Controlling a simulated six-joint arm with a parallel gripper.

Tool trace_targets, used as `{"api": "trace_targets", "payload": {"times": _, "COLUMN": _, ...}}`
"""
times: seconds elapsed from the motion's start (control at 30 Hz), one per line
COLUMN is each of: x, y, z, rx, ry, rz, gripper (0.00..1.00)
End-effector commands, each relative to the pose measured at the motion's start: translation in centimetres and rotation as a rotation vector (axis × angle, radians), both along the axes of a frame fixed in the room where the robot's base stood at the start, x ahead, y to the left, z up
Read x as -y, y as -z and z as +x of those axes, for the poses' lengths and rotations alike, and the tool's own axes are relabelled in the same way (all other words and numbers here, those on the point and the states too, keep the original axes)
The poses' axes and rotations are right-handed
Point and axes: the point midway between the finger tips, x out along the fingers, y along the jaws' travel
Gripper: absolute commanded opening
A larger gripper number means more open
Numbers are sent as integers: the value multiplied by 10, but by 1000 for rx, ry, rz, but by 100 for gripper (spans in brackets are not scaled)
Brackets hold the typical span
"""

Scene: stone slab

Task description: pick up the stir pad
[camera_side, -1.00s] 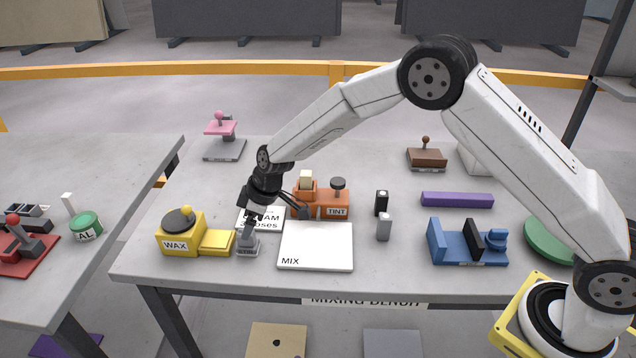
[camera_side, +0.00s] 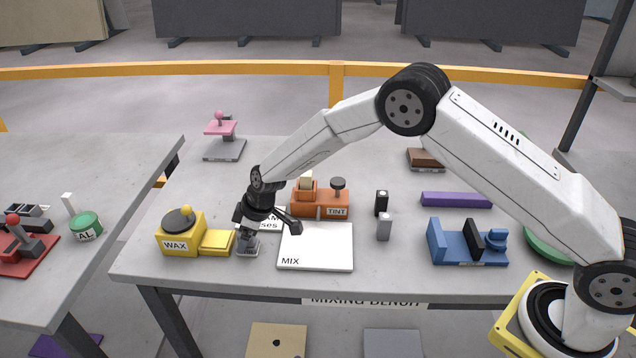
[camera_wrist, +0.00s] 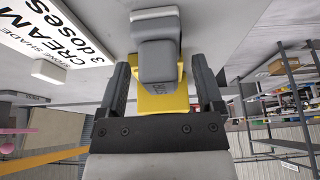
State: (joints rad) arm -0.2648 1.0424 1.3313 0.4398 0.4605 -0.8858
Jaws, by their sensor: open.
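The small grey object that looks like the stir pad (camera_side: 247,247) stands on the bench just right of the yellow WAX station. In the wrist view its rounded grey body (camera_wrist: 157,60) and lighter base plate (camera_wrist: 155,14) show. My gripper (camera_side: 250,228) is over it, pointing down. In the wrist view my gripper (camera_wrist: 160,72) is open, with one finger on each side of the grey body and gaps visible on both sides. In the side view my gripper hides its upper part.
The yellow WAX station (camera_side: 182,233) and its yellow block (camera_side: 217,241) are close on the left. A white MIX plate (camera_side: 316,247) lies close on the right. The printed CREAM card (camera_wrist: 60,45) and orange TINT station (camera_side: 320,203) are behind. The bench's front edge is near.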

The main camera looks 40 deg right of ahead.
Motion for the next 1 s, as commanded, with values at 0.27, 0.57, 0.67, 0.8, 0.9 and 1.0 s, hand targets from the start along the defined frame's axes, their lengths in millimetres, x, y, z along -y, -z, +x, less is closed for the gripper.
{"api": "trace_targets", "payload": {"times": 0.27, "x": 0, "y": 0, "z": 0, "rx": 0, "ry": 0, "rz": 0, "gripper": 54}}
{"api": "trace_targets", "payload": {"times": 0.57, "x": 0, "y": -1, "z": 0, "rx": 1, "ry": 0, "rz": 0, "gripper": 0}}
{"api": "trace_targets", "payload": {"times": 0.67, "x": 0, "y": -1, "z": 0, "rx": 1, "ry": 0, "rz": 0, "gripper": 0}}
{"api": "trace_targets", "payload": {"times": 0.8, "x": 0, "y": -2, "z": 0, "rx": 1, "ry": 0, "rz": 0, "gripper": 0}}
{"api": "trace_targets", "payload": {"times": 0.9, "x": 0, "y": -5, "z": 0, "rx": 1, "ry": 0, "rz": 0, "gripper": 0}}
{"api": "trace_targets", "payload": {"times": 1.0, "x": 0, "y": -11, "z": 1, "rx": 1, "ry": 0, "rz": 1, "gripper": 0}}
